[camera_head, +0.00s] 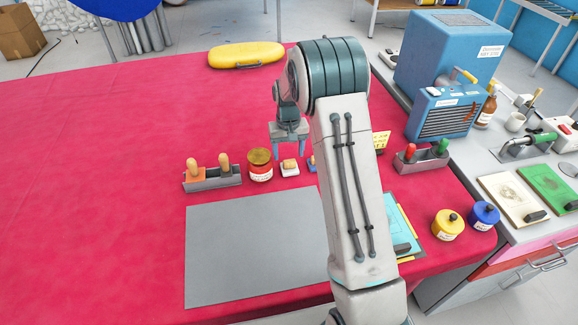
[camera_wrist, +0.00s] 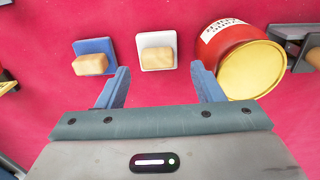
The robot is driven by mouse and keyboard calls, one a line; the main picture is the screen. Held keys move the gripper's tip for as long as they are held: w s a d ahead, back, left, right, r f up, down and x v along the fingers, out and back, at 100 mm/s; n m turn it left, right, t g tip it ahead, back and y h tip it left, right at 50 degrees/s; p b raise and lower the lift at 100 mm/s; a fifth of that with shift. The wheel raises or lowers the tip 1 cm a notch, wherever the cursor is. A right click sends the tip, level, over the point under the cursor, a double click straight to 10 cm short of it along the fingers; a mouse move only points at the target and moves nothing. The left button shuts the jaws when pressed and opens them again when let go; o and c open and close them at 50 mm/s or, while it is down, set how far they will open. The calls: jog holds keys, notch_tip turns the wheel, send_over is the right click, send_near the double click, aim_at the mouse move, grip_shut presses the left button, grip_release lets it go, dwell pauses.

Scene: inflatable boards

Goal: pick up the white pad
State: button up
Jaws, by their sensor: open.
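The white pad (camera_head: 289,171) is a small white square with a tan block on top, lying on the red table cover. It also shows in the wrist view (camera_wrist: 147,63), ahead of my gripper and roughly between the lines of its fingers. My gripper (camera_head: 289,146) is open and empty, its fingers (camera_wrist: 160,72) pointing down above the table near the pad. A similar blue pad (camera_wrist: 83,48) with a tan block lies just left of the white one in the wrist view. In the head view my arm hides most of the blue pad (camera_head: 311,163).
A red jar with a gold lid (camera_head: 260,165) stands close beside the white pad. A grey holder with wooden-handled tools (camera_head: 212,178) is further left. A grey mat (camera_head: 255,250) lies in front. A yellow case (camera_head: 246,55) sits at the back; the table's left is clear.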

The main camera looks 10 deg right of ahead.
aim_at(290, 161)
jog(key=shift+d+f+p, duration=0.15)
jog(key=shift+f+p, duration=0.75)
jog(key=shift+f, duration=1.8)
jog(key=c, duration=0.7)
